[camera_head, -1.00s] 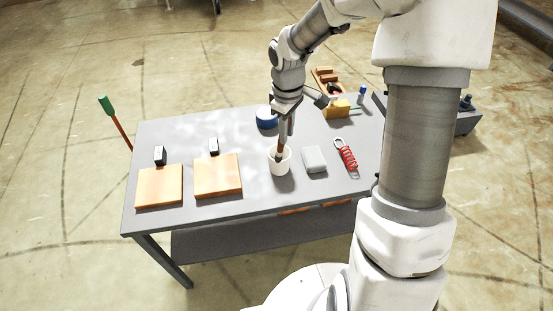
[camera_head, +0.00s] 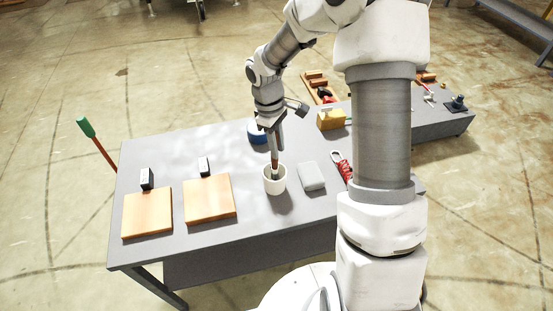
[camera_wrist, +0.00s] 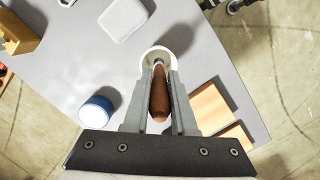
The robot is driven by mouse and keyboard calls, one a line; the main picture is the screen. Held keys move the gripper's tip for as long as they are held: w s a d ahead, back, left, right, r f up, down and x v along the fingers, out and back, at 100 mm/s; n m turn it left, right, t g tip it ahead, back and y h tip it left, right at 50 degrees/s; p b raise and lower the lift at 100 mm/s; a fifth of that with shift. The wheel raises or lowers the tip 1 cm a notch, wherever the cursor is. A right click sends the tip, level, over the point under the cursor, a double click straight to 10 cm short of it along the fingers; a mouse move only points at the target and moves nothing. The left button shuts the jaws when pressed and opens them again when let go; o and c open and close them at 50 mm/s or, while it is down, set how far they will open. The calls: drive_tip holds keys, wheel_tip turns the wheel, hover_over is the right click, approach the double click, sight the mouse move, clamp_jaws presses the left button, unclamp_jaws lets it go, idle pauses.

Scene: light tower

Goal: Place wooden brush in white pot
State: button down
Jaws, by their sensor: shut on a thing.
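The white pot (camera_head: 275,184) stands on the grey table (camera_head: 245,222), near its middle. The wooden brush (camera_head: 274,160) is upright with its lower end inside the pot's mouth. In the wrist view the brown brush handle (camera_wrist: 159,95) lies between the fingers, with the white pot (camera_wrist: 150,54) beyond it. My gripper (camera_head: 275,146) is shut on the brush handle, above the pot. It also shows in the wrist view (camera_wrist: 159,82). Whether the brush touches the pot's bottom is hidden.
Right of the pot lie a light grey box (camera_head: 311,176) and a red coiled item (camera_head: 341,165). A blue-and-white round container (camera_head: 257,134) stands behind the pot, a yellow block (camera_head: 331,119) at back right.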

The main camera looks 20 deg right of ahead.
sight(277, 168)
drive_tip(key=shift+f, duration=2)
drive_tip(key=c, duration=0.7)
unclamp_jaws()
